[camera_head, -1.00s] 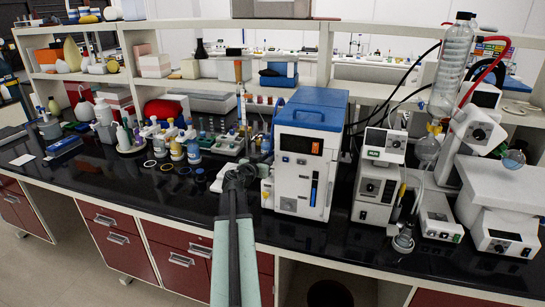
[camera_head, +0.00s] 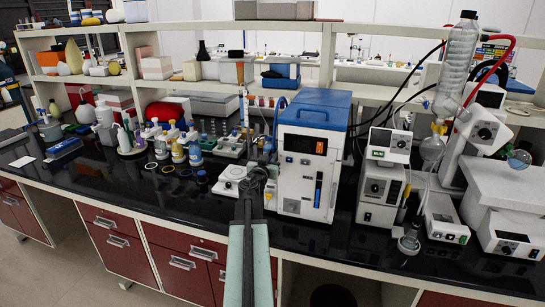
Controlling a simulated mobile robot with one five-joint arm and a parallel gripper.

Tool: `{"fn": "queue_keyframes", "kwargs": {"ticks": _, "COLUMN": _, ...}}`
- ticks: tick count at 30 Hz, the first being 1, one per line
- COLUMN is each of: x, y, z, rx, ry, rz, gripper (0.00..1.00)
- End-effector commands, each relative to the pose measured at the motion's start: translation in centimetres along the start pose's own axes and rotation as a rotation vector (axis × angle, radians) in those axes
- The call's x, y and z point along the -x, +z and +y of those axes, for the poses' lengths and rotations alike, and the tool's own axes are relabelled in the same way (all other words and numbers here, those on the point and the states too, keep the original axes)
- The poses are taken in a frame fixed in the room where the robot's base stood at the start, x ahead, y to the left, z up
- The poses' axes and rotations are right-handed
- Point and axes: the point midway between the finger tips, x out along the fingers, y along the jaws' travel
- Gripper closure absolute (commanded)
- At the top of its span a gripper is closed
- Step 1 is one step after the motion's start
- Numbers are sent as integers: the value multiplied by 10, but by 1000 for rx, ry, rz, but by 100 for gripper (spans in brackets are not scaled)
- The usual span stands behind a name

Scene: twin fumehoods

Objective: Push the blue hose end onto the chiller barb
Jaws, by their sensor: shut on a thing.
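The chiller (camera_head: 304,170) is a white box with a blue top, standing upright on the black bench in the middle of the head view. A thin blue hose (camera_head: 277,108) curves down at its upper left side. My gripper (camera_head: 256,178) is just left of the chiller's lower front, seen from behind at the end of my arm. It is shut, and what it holds, likely the blue hose end, is hidden by the gripper itself. The barb cannot be made out. I cannot tell whether hose end and barb touch.
A white hotplate-like device (camera_head: 229,181) sits close left of my gripper. Bottles and vials (camera_head: 178,150) crowd the bench further left. A rotary evaporator (camera_head: 470,125) and control boxes (camera_head: 380,190) stand right of the chiller. Bare black bench (camera_head: 130,185) shows at the front left.

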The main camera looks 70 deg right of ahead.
Motion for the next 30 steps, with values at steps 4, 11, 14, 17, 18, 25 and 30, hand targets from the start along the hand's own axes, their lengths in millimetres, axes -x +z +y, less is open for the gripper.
{"fn": "queue_keyframes", "kwargs": {"ticks": 4, "x": 0, "y": 21, "z": 0, "rx": 0, "ry": 0, "rz": 0, "gripper": 100}}
{"fn": "queue_keyframes", "kwargs": {"ticks": 11, "x": 0, "y": 46, "z": 0, "rx": 0, "ry": 1, "rz": 0, "gripper": 100}}
{"fn": "queue_keyframes", "kwargs": {"ticks": 14, "x": 0, "y": 50, "z": 0, "rx": 0, "ry": 1, "rz": 0, "gripper": 100}}
{"fn": "queue_keyframes", "kwargs": {"ticks": 17, "x": 0, "y": 51, "z": 1, "rx": 0, "ry": 1, "rz": 0, "gripper": 100}}
{"fn": "queue_keyframes", "kwargs": {"ticks": 18, "x": 0, "y": 51, "z": 1, "rx": 0, "ry": 1, "rz": 0, "gripper": 100}}
{"fn": "queue_keyframes", "kwargs": {"ticks": 25, "x": 0, "y": 50, "z": 1, "rx": 0, "ry": 2, "rz": 0, "gripper": 100}}
{"fn": "queue_keyframes", "kwargs": {"ticks": 30, "x": -1, "y": 50, "z": 2, "rx": 0, "ry": 2, "rz": 0, "gripper": 100}}
